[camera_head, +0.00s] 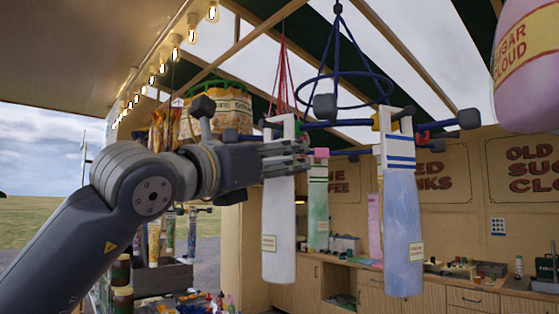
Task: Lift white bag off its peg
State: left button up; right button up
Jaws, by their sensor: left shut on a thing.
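The white bag (278,230) is long and narrow with a small label near its bottom. It hangs upright at the left of the blue hanging rack (340,90). Its top opening is level with a blue peg arm, and I cannot tell whether it still bears on the peg. My left gripper (300,157) comes in from the left and is shut on the white bag at its upper part. The fingers hide part of the bag there. My right gripper is not in view.
A pale blue bag (402,230) hangs close on the right. A green bag (317,212) and a pink bag (375,225) hang behind. A large pink sugar bag (528,65) is at the upper right. Wooden counters (440,300) stand at the back.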

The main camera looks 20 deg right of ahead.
pick_arm(q)
jog(key=shift+r, duration=0.3)
dwell(0.5)
jog(key=shift+a+f+b, duration=0.1)
jog(key=shift+b, duration=0.3)
jog(key=shift+s+a, duration=0.15)
jog(key=shift+a, duration=0.1)
jog(key=shift+s+a+b, duration=0.2)
jog(key=shift+a+b, duration=0.3)
jog(key=shift+d, duration=0.1)
jog(key=shift+b, duration=0.3)
